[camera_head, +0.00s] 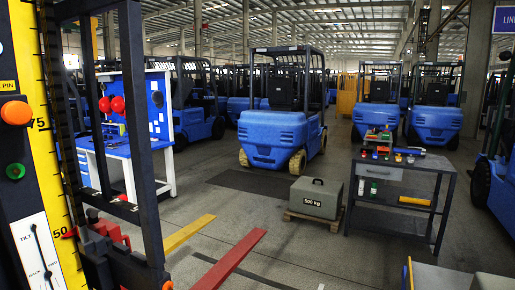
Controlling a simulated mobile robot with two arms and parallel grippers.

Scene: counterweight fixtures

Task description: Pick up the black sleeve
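I cannot make out a black sleeve for certain in the head view. Small coloured parts (380,146), red, green, yellow and blue, lie on the top of a dark workbench (430,163) at the right; they are too small to tell apart. Neither my left nor my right gripper shows in this view.
A near mast (146,165) with a yellow scale (33,80) and control panel fills the left. A 500 kg weight (315,197) sits on a pallet. Blue forklifts (275,128) stand behind; grey floor between is open.

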